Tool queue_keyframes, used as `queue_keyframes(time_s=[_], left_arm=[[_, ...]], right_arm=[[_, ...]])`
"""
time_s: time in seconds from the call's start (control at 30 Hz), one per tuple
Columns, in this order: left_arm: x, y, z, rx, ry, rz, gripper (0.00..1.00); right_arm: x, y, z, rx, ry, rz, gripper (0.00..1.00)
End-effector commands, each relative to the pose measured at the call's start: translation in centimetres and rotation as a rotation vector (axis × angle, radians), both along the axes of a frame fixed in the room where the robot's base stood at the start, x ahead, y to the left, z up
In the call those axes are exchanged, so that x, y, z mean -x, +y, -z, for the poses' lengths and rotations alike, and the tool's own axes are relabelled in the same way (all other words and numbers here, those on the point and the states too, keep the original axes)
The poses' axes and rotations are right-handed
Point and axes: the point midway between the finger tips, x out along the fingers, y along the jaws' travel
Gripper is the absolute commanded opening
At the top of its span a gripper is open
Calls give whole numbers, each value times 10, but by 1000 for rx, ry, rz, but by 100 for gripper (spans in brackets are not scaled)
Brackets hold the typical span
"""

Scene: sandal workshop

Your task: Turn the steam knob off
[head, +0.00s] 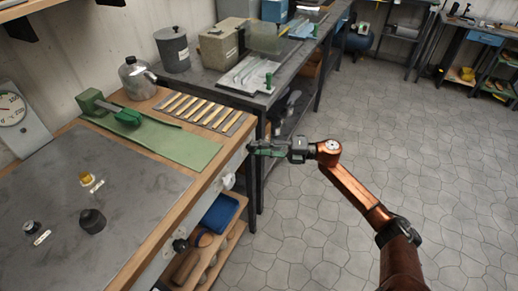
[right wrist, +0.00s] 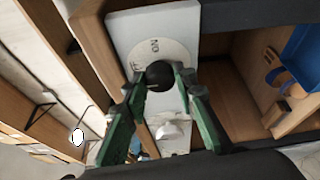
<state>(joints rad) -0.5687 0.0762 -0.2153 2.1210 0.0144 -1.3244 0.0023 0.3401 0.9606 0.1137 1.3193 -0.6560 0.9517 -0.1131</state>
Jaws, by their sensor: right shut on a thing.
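The black round knob (right wrist: 159,75) sits on a pale round dial plate (right wrist: 178,48) marked "ON" on a white panel in the right wrist view. I take it to be the steam knob; which way it points is unclear. My right gripper (right wrist: 161,82) has its green fingers on either side of the knob, shut on it. In the head view the right gripper (head: 254,149) is at the front edge of the wooden bench, and it hides the knob there. My left gripper is not in view.
A white knob (right wrist: 170,131) is close to the held one; it also shows in the head view (head: 228,181). A dark knob (head: 180,245) is farther along the bench front. A shelf below holds a blue tray (head: 220,213). The floor to the right is clear.

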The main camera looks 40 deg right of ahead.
Motion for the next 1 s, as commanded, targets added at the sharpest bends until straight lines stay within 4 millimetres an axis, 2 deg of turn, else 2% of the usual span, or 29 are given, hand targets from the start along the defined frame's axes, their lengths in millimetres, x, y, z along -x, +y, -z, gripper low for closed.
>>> queue_keyframes(time_s=[0.67,0.7,0.9,1.0], left_arm=[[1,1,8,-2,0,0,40],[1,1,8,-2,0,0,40],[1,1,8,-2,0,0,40],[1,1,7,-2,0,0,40]], right_arm=[[0,1,2,53,-19,0,1],[0,1,2,53,-19,0,28],[0,0,1,53,-19,-1,42],[0,0,0,52,-20,0,43]])
